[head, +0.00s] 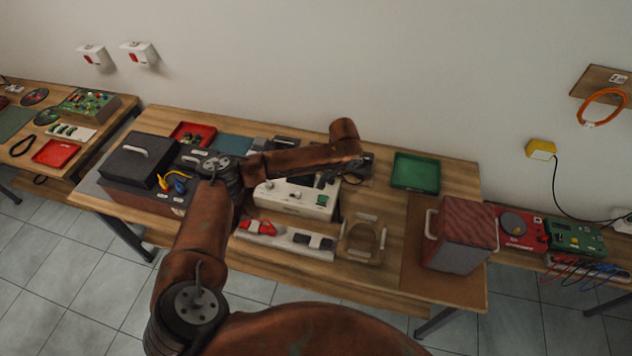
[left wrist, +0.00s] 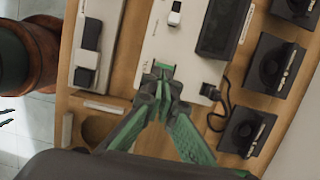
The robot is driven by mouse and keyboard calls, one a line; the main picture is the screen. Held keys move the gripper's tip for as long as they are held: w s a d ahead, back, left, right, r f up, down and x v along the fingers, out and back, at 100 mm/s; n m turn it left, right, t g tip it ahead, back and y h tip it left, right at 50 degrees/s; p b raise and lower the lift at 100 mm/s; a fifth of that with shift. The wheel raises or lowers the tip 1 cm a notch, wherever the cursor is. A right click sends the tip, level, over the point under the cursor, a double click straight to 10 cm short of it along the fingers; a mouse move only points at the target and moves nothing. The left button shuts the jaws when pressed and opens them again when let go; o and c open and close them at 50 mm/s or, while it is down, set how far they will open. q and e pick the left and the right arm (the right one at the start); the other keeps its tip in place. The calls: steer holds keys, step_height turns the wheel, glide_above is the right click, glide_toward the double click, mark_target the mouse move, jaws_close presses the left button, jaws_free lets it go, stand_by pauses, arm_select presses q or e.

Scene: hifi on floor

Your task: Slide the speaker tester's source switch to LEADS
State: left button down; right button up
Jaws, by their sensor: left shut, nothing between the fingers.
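The speaker tester appears to be the white box (head: 283,202) at the middle of the bench; it fills the centre of the left wrist view (left wrist: 190,60). On its top there are a small white slider-like part (left wrist: 175,14) and a black grille (left wrist: 224,25). No label is readable, so I cannot tell the source switch's setting. My left gripper (left wrist: 161,72) has its green fingers together and empty, over the box's right end. It is small and dark in the head view (head: 323,190). Contact cannot be told. My right gripper is not in view.
A white tray (head: 270,234) with red and black parts lies in front. A wooden piece (head: 362,240) is to its right. Speaker drivers (left wrist: 270,62) stand behind the box, with a dark cable near it. A green tray (head: 415,171) and a red-topped case (head: 462,238) are further right.

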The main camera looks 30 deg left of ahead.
mark_target(312, 200)
arm_select(q)
steer(key=x, duration=0.9)
steer(key=shift+w+a+f, duration=0.2)
steer(key=shift+w+a, duration=0.05)
steer(key=shift+a, duration=0.2)
steer(key=shift+s+a+r, duration=0.15)
steer(key=shift+a, duration=0.45)
steer(key=shift+s+a+r, duration=0.1)
steer(key=shift+s+a, duration=0.1)
steer(key=shift+a, duration=0.45)
steer(key=shift+s+a+f+p, duration=0.15)
steer(key=shift+a+p, duration=0.15)
steer(key=shift+a, duration=0.25)
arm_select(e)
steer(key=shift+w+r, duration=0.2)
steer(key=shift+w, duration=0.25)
arm_select(q)
steer(key=shift+a, duration=0.1)
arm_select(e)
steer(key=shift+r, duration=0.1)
